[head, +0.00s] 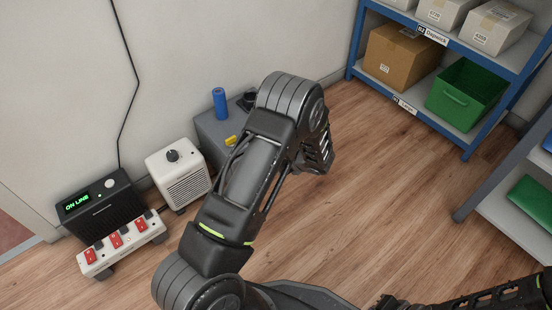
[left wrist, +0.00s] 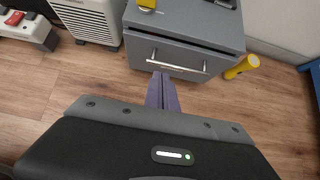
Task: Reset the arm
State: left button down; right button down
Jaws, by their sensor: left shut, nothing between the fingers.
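My left arm rises through the middle of the head view, and its dark gripper (head: 318,152) hangs at its far end, over the floor just right of the grey cabinet. In the left wrist view the two fingers of the left gripper (left wrist: 162,90) are together, with nothing between them. They point towards the front of the grey drawer cabinet (left wrist: 185,45) and its metal handle (left wrist: 177,66); I see no clear contact. My right arm (head: 490,299) lies along the lower right edge of the head view. Its finger state is not clear.
A blue cylinder (head: 219,103) and a yellow item (head: 231,140) sit on the cabinet (head: 206,131). A yellow cylinder (left wrist: 241,66) lies beside it. A heater (head: 180,175), switch strip (head: 122,243) and black online box (head: 98,208) are left. Blue shelves (head: 352,50) stand right. Middle floor is clear.

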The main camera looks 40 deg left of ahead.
dwell(0.3)
